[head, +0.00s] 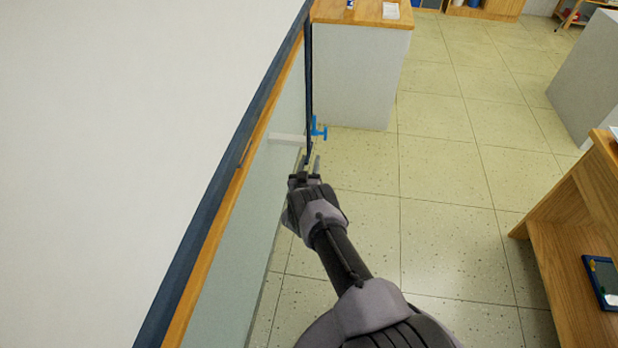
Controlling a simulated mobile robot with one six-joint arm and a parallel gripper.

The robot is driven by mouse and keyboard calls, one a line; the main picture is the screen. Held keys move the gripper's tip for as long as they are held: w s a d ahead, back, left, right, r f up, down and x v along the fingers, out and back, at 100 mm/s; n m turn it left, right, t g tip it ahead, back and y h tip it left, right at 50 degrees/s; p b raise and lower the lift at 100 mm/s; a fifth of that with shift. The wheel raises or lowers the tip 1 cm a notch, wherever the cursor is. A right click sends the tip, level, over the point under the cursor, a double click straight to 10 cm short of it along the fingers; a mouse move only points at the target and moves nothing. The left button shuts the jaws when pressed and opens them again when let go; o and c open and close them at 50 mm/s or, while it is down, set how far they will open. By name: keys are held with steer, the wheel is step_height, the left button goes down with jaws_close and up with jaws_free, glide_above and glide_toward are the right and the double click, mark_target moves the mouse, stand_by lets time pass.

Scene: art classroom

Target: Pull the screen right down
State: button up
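The screen (120,110) is a large pale sheet with a dark blue border, filling the left of the head view. A wooden bar (212,240) runs along its lower edge. A thin dark strap or cord (308,85) hangs down near the screen's far end. My gripper (309,160) is at the strap's lower end, below the level of the bar. Its fingertips are small here, and I cannot tell whether they are closed on the strap or only beside it. A small blue piece (319,129) shows just beyond the fingers; its contact with them is unclear.
A grey-green panel (255,215) lies behind the bar, left of my arm. A white cabinet with a wooden top (355,75) stands beyond the gripper. A wooden shelf unit (570,215) is at the right, with a white block (590,75) behind it. Tiled floor between is clear.

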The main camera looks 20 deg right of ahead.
steer(key=p+v, duration=0.7)
steer(key=v, duration=0.9)
steer(key=shift+s+r+p, duration=0.25)
steer(key=shift+s+p, duration=0.1)
steer(key=shift+s, duration=0.05)
